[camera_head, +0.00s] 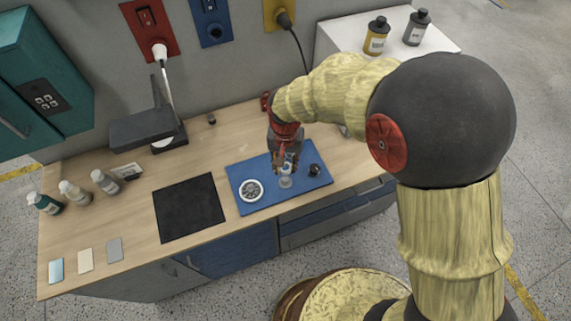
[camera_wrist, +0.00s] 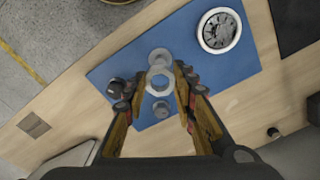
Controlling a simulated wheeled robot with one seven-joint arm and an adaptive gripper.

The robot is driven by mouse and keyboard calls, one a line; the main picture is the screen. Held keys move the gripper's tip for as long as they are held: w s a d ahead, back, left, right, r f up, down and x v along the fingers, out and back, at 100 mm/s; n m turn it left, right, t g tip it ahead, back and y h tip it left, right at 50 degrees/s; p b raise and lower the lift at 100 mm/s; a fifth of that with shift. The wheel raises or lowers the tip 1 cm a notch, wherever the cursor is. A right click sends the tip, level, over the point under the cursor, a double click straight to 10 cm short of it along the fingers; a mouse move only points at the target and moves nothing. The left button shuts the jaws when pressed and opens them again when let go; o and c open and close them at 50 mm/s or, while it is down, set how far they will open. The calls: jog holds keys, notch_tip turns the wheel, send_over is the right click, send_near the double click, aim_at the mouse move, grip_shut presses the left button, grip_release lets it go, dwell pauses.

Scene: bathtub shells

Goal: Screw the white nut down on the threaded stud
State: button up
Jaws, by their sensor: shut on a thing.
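My gripper (camera_wrist: 160,84) is shut on the white nut (camera_wrist: 160,71), a pale ring with a wide hole between the fingertips. In the head view my gripper (camera_head: 284,162) reaches down over the blue mat, with the pale nut (camera_head: 287,168) at its fingertips. A pale grey round piece (camera_wrist: 159,56) shows just beyond the nut in the wrist view; it also shows in the head view (camera_head: 286,183). A small grey cylindrical piece (camera_wrist: 161,109) shows between the fingers. I cannot tell which piece is the threaded stud, or whether the nut touches it.
The blue mat (camera_head: 245,174) lies on the wooden counter. A black knob-like part (camera_head: 315,170) and a white round dish (camera_head: 251,181) with dark contents stand on it. A black plate (camera_head: 188,208) and several bottles (camera_head: 105,182) are to the left.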

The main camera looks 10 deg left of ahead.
aim_at(285, 180)
jog(key=shift+a+f+b, duration=0.1)
jog(key=shift+f+b, duration=1.55)
jog(key=shift+f, duration=1.25)
jog(key=shift+f+b, duration=0.55)
jog(key=shift+f, duration=0.85)
jog(key=o, duration=1)
notch_tip(285, 180, up, 12)
dwell(0.3)
